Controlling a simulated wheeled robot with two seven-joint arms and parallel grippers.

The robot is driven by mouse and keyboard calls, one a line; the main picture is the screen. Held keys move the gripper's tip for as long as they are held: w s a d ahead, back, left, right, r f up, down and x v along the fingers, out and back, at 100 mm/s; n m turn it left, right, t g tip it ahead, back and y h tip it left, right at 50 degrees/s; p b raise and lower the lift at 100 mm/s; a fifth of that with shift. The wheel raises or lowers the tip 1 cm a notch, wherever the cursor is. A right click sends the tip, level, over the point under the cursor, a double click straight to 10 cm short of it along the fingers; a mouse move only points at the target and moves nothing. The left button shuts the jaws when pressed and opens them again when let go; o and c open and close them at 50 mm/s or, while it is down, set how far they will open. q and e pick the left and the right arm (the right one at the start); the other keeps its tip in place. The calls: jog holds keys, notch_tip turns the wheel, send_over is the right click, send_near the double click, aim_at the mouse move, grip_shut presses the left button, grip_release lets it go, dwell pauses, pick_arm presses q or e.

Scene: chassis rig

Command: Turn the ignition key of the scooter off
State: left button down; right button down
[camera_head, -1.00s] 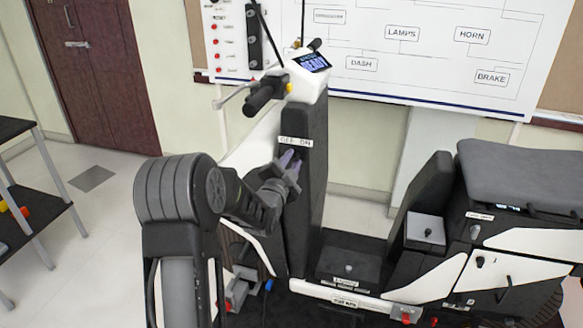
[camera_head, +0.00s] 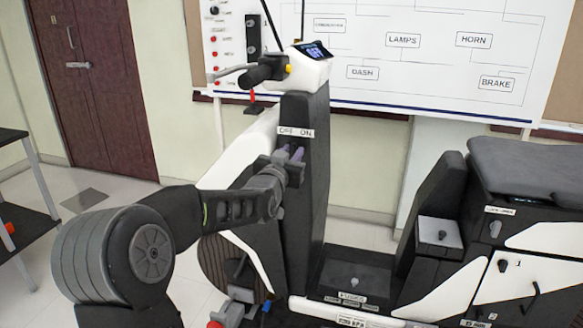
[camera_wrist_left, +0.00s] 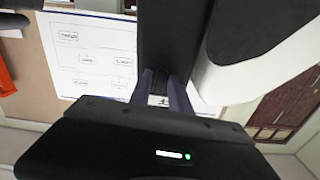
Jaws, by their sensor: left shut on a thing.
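The black and white scooter rig (camera_head: 306,190) stands in the middle of the head view, with an OFF/ON label (camera_head: 296,132) on its front column. My left gripper (camera_head: 291,154) is at the column just below this label, shut on the ignition key. The key itself is mostly hidden by the fingers, and I cannot tell which way it points. In the left wrist view the two fingers (camera_wrist_left: 163,88) reach up to the dark column. The dash display (camera_head: 313,51) is lit, but its text is too small to read. My right gripper is not in view.
The handlebar grip (camera_head: 262,73) and brake lever stand above my left gripper. The seat (camera_head: 530,165) and side panels are to the right. A wiring board (camera_head: 410,75) hangs behind, and a dark shelf (camera_head: 25,240) stands at the far left. Open floor lies between shelf and scooter.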

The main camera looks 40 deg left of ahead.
pick_arm(q)
jog(key=shift+f+n+b, duration=0.1)
jog(key=shift+n+b, duration=0.45)
jog(key=shift+n, duration=0.05)
jog(key=c, duration=1.4)
grip_release()
jog(key=shift+c, duration=0.2)
jog(key=v, duration=0.7)
jog(key=shift+s+d+b, duration=0.15)
jog(key=shift+s+b, duration=0.25)
